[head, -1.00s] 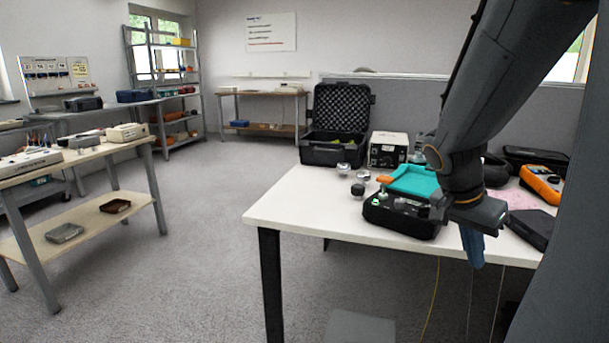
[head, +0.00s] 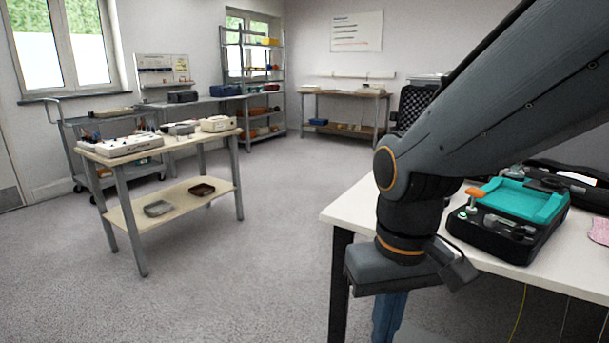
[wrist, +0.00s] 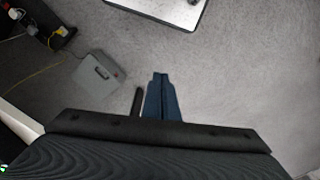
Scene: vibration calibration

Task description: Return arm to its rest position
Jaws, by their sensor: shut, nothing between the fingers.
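My arm hangs down in the head view, in front of the white table (head: 345,209) and off its left end. My gripper (head: 388,325) points at the floor, and its blue fingers are partly cut off by the bottom edge. In the wrist view my gripper (wrist: 161,78) shows its blue fingers together over the grey floor, with nothing held. The gripper is apart from the table and everything on it.
A black case with a teal tray (head: 525,203) sits on the white table, right of my arm. A wooden workbench (head: 120,213) stands at left. A grey box (wrist: 98,80) lies on the floor in the wrist view. Open floor lies between bench and table.

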